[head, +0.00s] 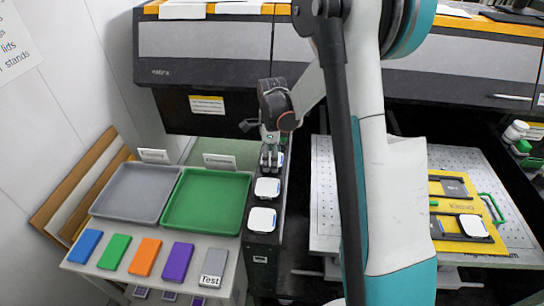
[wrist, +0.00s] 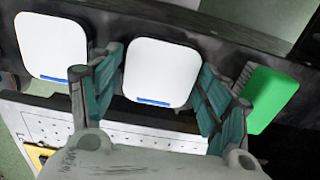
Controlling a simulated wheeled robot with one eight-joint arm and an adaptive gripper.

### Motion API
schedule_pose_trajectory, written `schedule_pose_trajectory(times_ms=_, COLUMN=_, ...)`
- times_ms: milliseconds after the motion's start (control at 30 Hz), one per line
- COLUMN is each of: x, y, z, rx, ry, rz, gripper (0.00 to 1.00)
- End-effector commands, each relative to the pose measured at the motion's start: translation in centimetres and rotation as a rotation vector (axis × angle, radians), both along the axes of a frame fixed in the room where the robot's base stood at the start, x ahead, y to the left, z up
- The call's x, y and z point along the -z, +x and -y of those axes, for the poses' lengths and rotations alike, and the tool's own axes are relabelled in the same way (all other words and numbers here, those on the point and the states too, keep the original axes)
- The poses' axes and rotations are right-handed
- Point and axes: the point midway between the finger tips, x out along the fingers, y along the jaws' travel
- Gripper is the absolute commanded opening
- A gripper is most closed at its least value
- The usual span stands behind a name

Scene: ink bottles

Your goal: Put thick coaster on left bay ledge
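White, rounded-square coaster-like pieces lie in a row on a narrow dark ledge (head: 262,245). The near one (head: 262,220) and the middle one (head: 267,187) show clearly in the head view. The far one (head: 279,160) is partly hidden by my gripper (head: 270,158). In the wrist view, my gripper (wrist: 160,92) is open, with its teal fingers on either side of one white piece (wrist: 160,70) with a blue stripe. I cannot tell whether they touch it. Another white piece (wrist: 50,47) lies to the left. I cannot tell which piece is thick or which ledge is the left bay ledge.
A grey tray (head: 136,192) and a green tray (head: 206,203) stand left, behind several coloured blocks (head: 145,254). A yellow plate (head: 446,246) holds another white piece (head: 474,226) at right. A green block (wrist: 271,99) is right of my fingers. A dark machine (head: 205,60) stands behind.

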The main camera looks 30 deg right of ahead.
Motion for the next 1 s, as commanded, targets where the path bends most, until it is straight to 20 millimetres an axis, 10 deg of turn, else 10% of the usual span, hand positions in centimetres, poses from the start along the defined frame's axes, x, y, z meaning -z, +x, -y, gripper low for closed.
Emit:
schedule_pose_trajectory(times_ms=467, x=-0.6, y=0.0, z=0.0, rx=0.000, ry=0.000, rz=0.000, gripper=0.81)
schedule_pose_trajectory(times_ms=1000, x=-10.4, y=0.0, z=0.0, rx=0.000, ry=0.000, rz=0.000, gripper=0.81)
